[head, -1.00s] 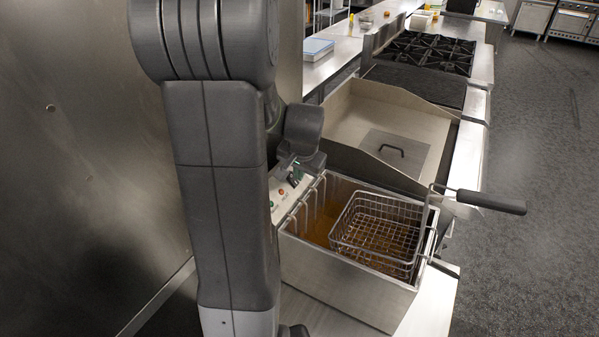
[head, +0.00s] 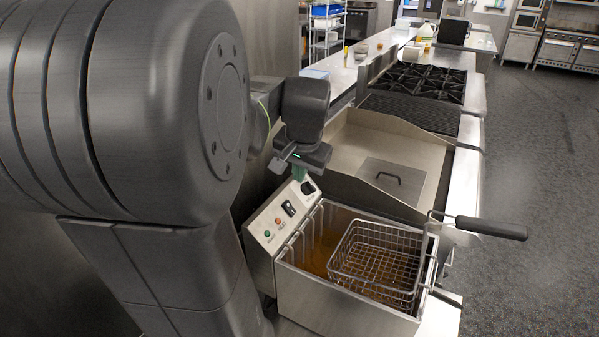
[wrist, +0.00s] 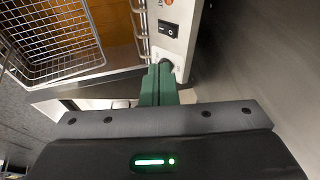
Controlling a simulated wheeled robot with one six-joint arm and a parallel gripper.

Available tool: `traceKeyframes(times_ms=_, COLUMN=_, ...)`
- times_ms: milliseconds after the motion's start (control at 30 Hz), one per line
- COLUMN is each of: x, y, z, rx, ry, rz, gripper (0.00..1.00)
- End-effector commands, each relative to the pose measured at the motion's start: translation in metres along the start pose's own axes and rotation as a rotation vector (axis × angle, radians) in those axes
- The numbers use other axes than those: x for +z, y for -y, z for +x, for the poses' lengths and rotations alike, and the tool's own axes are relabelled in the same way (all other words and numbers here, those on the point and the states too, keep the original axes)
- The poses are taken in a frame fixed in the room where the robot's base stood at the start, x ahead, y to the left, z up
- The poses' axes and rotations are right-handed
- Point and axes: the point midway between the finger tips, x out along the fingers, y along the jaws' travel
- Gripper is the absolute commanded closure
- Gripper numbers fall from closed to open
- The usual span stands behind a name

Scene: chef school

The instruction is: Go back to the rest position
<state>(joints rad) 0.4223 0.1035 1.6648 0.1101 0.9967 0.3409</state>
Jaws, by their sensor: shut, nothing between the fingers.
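My gripper (head: 297,172) is at the left in the head view, above the back corner of the fryer's control panel. In the wrist view its green fingers (wrist: 158,84) are together with nothing between them. They point toward the dark knob on the control panel (head: 281,220). I cannot tell from these views whether the fingertips touch the panel. My dark arm fills the left of the head view and hides part of the wall and counter.
The fryer (head: 345,308) holds brown oil and a wire basket (head: 376,258), whose black handle (head: 491,228) sticks out over the right edge. Behind it are a steel griddle (head: 352,140) and a burner stove (head: 420,82). A steel wall stands at left. The floor at right is clear.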

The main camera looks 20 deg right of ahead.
Motion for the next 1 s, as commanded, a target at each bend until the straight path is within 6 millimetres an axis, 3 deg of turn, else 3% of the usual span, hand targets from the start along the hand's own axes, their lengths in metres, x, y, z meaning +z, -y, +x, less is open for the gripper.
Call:
traceKeyframes(times_ms=533, x=0.0, y=0.0, z=0.003, rx=0.001, ry=0.002, rz=0.0, gripper=1.0)
traceKeyframes(times_ms=1000, x=0.001, y=-0.001, z=0.083, rx=0.003, ry=0.006, rz=-0.001, gripper=1.0)
